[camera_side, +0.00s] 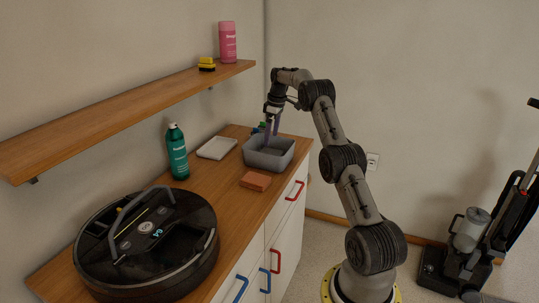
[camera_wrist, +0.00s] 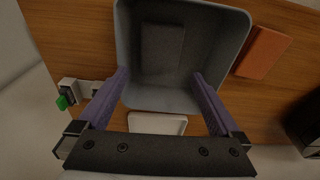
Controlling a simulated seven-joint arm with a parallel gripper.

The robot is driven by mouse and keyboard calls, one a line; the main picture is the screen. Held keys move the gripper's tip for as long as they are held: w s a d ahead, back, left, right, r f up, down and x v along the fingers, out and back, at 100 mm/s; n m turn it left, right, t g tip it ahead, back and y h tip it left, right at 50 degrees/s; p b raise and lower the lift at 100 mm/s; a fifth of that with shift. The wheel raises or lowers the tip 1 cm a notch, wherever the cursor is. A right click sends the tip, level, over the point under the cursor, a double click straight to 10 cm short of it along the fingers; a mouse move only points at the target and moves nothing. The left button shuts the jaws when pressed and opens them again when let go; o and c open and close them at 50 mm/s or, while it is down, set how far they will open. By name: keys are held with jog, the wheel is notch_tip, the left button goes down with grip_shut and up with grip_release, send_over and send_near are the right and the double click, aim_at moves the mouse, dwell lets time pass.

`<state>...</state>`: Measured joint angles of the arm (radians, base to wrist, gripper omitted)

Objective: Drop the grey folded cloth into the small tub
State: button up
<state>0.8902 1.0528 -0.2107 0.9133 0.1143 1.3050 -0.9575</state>
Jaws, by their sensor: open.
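The small tub (camera_side: 280,157) is a grey, open-topped box on the wooden counter below my gripper; it fills the upper middle of the wrist view (camera_wrist: 233,42). The grey folded cloth (camera_wrist: 162,48) shows as a dark rectangle lying inside the tub, against its floor. I cannot make it out in the side view. My gripper (camera_side: 271,127) points down at the tub. In the wrist view its two purple fingers (camera_wrist: 163,80) are spread wide with nothing between them, and the cloth lies beyond the fingertips, apart from them.
An orange-brown block (camera_side: 255,181) lies beside the tub. A pale shallow tray (camera_side: 217,148), a green bottle (camera_side: 177,152) and a round black robot vacuum (camera_side: 147,243) share the counter. A wooden shelf (camera_side: 130,105) hangs above.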

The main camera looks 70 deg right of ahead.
notch_tip(320, 180, up, 12)
jog(key=s, duration=0.1)
jog(key=shift+s, duration=0.35)
dwell(0.4)
